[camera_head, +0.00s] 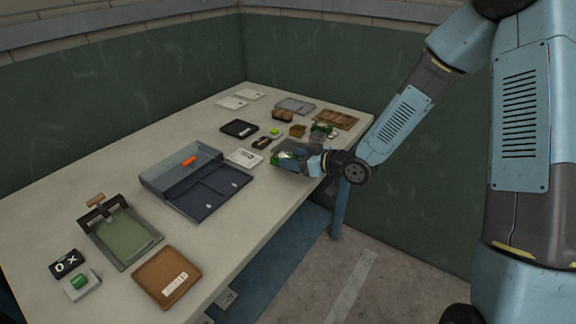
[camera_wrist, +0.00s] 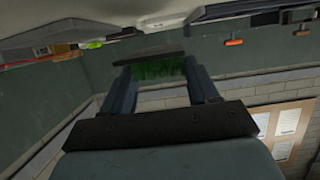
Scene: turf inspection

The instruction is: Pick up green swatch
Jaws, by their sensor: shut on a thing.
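My gripper (camera_head: 291,161) is over the right edge of the white table in the head view, at the end of my blue arm. In the wrist view my gripper (camera_wrist: 160,82) is shut on the green swatch (camera_wrist: 158,70), which shows green grassy tufts and a dark flat backing between the two fingers. In the head view a green patch of the swatch (camera_head: 284,154) shows at the fingers, and the fingers hide part of it. I cannot tell whether the swatch touches the table. A second green item (camera_head: 322,127) lies just behind my gripper.
The table (camera_head: 115,165) holds a blue-grey open case (camera_head: 195,183), a green-bedded tray (camera_head: 122,237), a brown tray (camera_head: 167,277), a white card (camera_head: 244,158), a black tray (camera_head: 239,129) and a brown tray (camera_head: 336,119). Green walls stand behind. The table's left middle is clear.

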